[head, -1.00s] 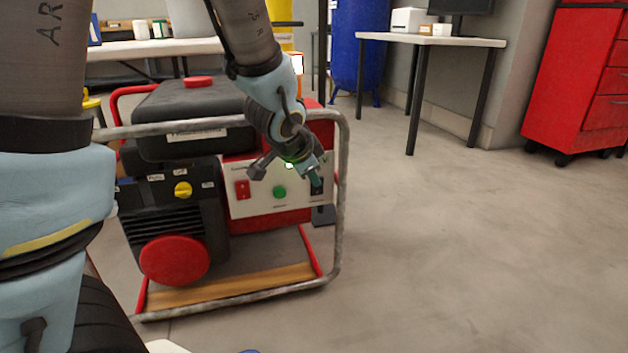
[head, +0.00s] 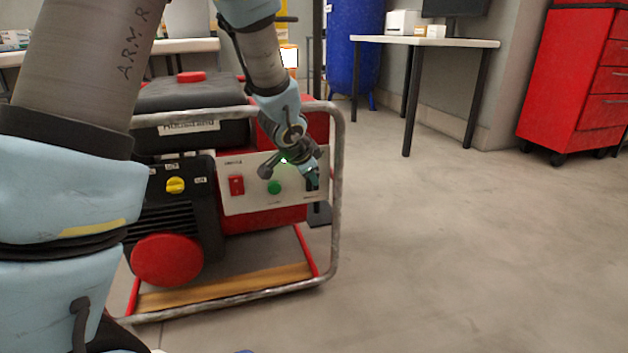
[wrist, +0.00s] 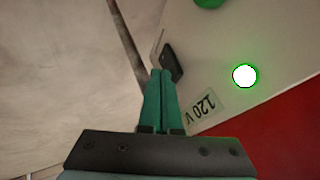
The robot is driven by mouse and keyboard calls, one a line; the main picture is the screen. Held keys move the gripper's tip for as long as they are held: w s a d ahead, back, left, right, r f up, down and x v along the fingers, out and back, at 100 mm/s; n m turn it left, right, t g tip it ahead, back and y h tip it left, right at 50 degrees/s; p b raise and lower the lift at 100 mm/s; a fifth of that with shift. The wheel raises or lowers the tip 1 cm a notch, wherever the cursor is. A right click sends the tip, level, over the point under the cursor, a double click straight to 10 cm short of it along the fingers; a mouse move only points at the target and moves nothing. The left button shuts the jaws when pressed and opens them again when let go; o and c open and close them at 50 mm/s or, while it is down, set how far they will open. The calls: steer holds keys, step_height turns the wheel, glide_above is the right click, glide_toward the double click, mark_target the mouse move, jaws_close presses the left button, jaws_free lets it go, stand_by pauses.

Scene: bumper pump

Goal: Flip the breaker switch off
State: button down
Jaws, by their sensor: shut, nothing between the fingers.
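The red generator (head: 262,214) stands in a tubular metal frame, with a pale control panel (head: 250,200) on its front. The panel carries a red rocker switch (head: 236,185), a green button (head: 274,187) and, at its right end, a small black switch, largely hidden by my gripper in the head view. The black switch (wrist: 173,62) shows in the wrist view above a "120 V" label (wrist: 205,104). My gripper (head: 312,180) is shut and empty. In the wrist view its green fingertips (wrist: 163,72) are right at the black switch's lower end; I cannot tell whether they touch.
A glowing round light (wrist: 245,75) sits on the panel beside the label. The frame's metal tube (head: 336,190) runs close to the right of my gripper. A table (head: 425,41) and red tool cabinet (head: 572,80) stand behind right. The floor at right is clear.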

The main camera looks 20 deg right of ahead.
steer(key=shift+w+r, duration=0.1)
steer(key=shift+w+p, duration=0.2)
steer(key=shift+p, duration=0.2)
steer(key=shift+r, duration=0.15)
steer(key=shift+r+p, duration=0.7)
steer(key=shift+p, duration=0.1)
